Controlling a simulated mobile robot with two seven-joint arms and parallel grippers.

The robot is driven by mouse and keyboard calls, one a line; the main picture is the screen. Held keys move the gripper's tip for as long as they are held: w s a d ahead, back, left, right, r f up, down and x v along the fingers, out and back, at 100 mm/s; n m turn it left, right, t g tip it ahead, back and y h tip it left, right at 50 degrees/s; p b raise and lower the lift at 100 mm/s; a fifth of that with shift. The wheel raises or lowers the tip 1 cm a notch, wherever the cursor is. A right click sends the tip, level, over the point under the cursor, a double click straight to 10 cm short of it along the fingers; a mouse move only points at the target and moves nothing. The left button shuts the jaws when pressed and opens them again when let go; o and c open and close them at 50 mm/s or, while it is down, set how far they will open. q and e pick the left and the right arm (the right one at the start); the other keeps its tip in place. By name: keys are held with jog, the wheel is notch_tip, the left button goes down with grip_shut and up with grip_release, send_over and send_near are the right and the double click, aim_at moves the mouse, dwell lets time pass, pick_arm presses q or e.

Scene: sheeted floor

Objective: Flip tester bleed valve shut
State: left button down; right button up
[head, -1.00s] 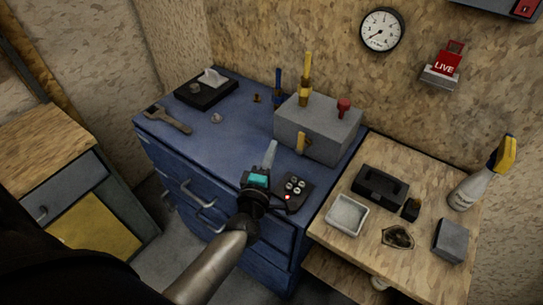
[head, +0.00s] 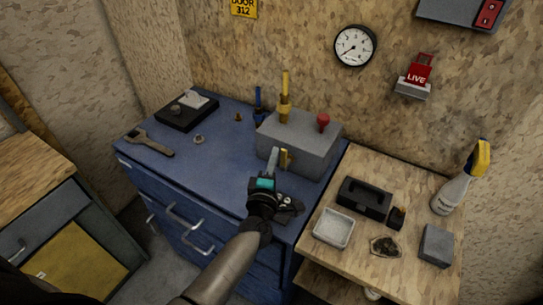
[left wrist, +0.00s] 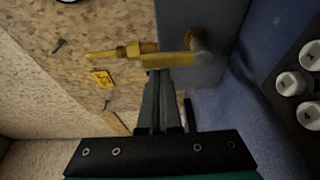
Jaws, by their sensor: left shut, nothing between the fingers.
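The tester is a grey box (head: 298,148) at the back right of the blue cabinet top. A tall yellow fitting (head: 285,98) and a red knob (head: 323,122) stand on it. A short yellow lever (head: 286,158) sits on its front face; in the left wrist view this lever (left wrist: 172,61) runs left from a round pivot. My left gripper (head: 275,153) is shut and empty, its tips right at the lever. In the left wrist view the fingertips (left wrist: 160,74) overlap the lever's free end; I cannot tell whether they touch. My right gripper is not in view.
A dark keypad (head: 289,207) lies partly behind my left wrist. A wrench (head: 150,144) and a black tray (head: 187,112) lie at the cabinet's left. The wooden side table (head: 320,262) holds a white dish (head: 334,228), a black caddy (head: 364,198) and a spray bottle (head: 452,192).

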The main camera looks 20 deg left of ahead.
pick_arm(q)
jog(key=shift+d+m+t+b, duration=0.3)
jog(key=shift+d+m+b, duration=0.2)
jog(key=shift+m, duration=0.5)
jog(key=shift+s+d+m+t+b, duration=0.15)
jog(key=shift+d+m+t+b, duration=0.4)
jog(key=shift+m, duration=0.65)
jog(key=d+m, duration=0.1)
jog(key=m, duration=0.1)
jog(key=d+m+t+h+b, duration=0.1)
jog(key=shift+s+f+m+b, duration=0.2)
jog(key=shift+m+b, duration=0.1)
jog(key=shift+m, duration=0.1)
